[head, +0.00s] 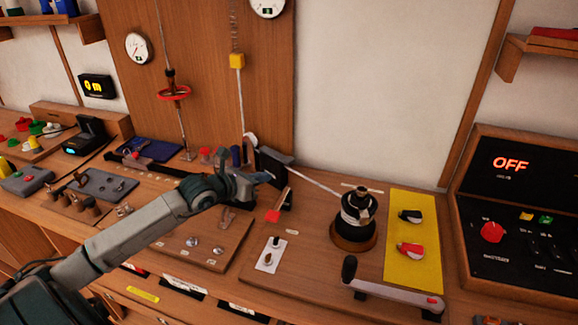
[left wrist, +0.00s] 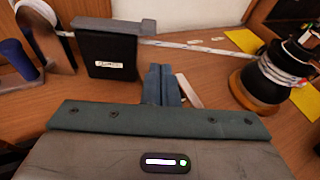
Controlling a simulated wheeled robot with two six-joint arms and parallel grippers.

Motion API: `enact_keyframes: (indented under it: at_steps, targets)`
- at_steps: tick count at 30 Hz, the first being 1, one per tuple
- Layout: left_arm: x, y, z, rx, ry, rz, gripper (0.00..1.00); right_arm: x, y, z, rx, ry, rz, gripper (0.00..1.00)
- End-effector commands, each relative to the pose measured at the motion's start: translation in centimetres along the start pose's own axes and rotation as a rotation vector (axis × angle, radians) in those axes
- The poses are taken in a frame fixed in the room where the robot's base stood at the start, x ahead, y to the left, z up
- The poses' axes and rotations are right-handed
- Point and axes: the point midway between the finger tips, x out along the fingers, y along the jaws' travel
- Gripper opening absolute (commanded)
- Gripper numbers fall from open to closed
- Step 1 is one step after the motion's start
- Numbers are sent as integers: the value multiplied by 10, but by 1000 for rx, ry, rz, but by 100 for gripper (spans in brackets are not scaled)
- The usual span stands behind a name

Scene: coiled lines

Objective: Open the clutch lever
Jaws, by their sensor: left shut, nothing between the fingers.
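The clutch is a black block (left wrist: 108,57) with a pale label, standing on the bench with a line running out of its right side. Its grey lever (left wrist: 112,25) lies flat along the top of the block in the left wrist view. In the head view the lever (head: 274,155) is partly visible behind my gripper. My left gripper (head: 268,177) is shut and empty, close in front of the block. In the left wrist view its fingertips (left wrist: 161,70) are just right of and below the block, apart from the lever. My right gripper is not in view.
The line runs right to a black winch drum (head: 354,222) on a wooden base. A crank handle (head: 395,292) lies at the front right beside a yellow panel (head: 427,235). A white switch plate (head: 270,262) is nearer the front edge. A white sheave (left wrist: 38,18) stands left of the clutch.

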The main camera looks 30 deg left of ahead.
Motion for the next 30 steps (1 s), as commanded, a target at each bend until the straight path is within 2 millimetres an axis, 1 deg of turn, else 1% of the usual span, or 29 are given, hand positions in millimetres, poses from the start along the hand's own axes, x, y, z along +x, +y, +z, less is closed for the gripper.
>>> enact_keyframes:
  at_steps: [1,4,12,17,23,30]
  targets:
    - [0,8,0,29,18,25,0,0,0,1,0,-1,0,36]
    - [0,16,0,54,36,49,0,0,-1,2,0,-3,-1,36]
    - [0,15,0,55,36,49,0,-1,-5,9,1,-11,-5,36]
    - [4,16,0,51,34,50,0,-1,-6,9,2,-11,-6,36]
    - [22,16,0,46,32,49,0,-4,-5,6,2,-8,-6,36]
    - [53,16,0,46,32,46,0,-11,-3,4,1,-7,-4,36]
